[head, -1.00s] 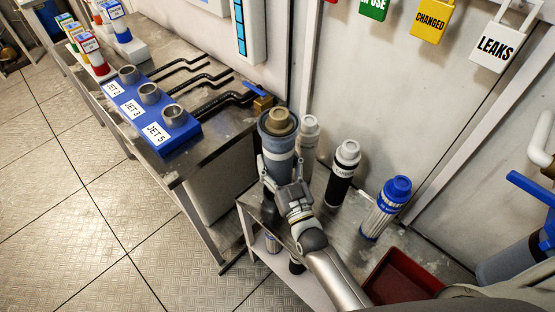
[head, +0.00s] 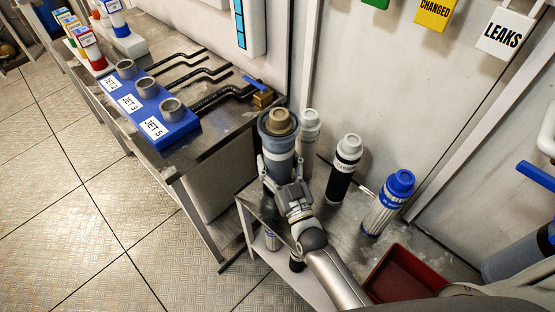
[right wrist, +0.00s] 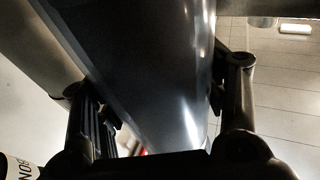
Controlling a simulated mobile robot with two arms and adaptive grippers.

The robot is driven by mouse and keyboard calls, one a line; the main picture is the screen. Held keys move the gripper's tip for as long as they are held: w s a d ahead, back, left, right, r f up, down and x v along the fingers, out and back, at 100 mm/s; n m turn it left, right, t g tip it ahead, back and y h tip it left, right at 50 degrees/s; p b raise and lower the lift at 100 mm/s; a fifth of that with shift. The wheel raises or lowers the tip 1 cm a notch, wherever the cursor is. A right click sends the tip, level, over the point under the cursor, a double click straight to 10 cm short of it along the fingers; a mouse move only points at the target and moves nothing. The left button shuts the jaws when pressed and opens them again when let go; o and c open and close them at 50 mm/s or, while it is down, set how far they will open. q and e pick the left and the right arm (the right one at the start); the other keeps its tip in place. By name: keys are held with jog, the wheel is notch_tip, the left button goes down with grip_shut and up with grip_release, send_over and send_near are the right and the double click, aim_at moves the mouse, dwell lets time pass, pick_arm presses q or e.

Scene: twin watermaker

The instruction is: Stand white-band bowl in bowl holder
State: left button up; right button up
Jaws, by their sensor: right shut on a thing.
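A blue-grey, cylinder-shaped bowl (head: 278,153) with a tan-topped piece inside its rim stands roughly upright at the back-left corner of the small table. A pale band shows on its side, but I cannot be sure it is the white band. My right gripper (head: 284,186) is shut on this bowl from the near side. In the right wrist view the dark, shiny bowl wall (right wrist: 150,70) fills the space between the fingers (right wrist: 160,110). The bowl's foot is hidden behind the gripper, so I cannot tell what it rests on. I cannot make out a bowl holder. My left gripper is not in view.
Close right of the bowl are a pale cartridge (head: 308,138), a black one (head: 344,168) and a blue-capped one (head: 388,205). A red tray (head: 425,265) lies at the table's front right. A bench with a blue jet block (head: 183,128) and brass valve (head: 263,98) is left.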

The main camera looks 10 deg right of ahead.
aim_at(277, 153)
jog(key=shift+f+b, duration=1)
jog(key=shift+f, duration=0.2)
jog(key=shift+f+b, duration=0.35)
jog(key=shift+f, duration=0.15)
jog(key=shift+f+b, duration=0.6)
jog(key=shift+f, duration=0.05)
jog(key=shift+r+p, duration=0.9)
jog(key=shift+r, duration=0.05)
jog(key=shift+r+p, duration=1.3)
jog(key=shift+r, duration=0.1)
jog(key=shift+r+p, duration=1.65)
jog(key=shift+r, duration=0.05)
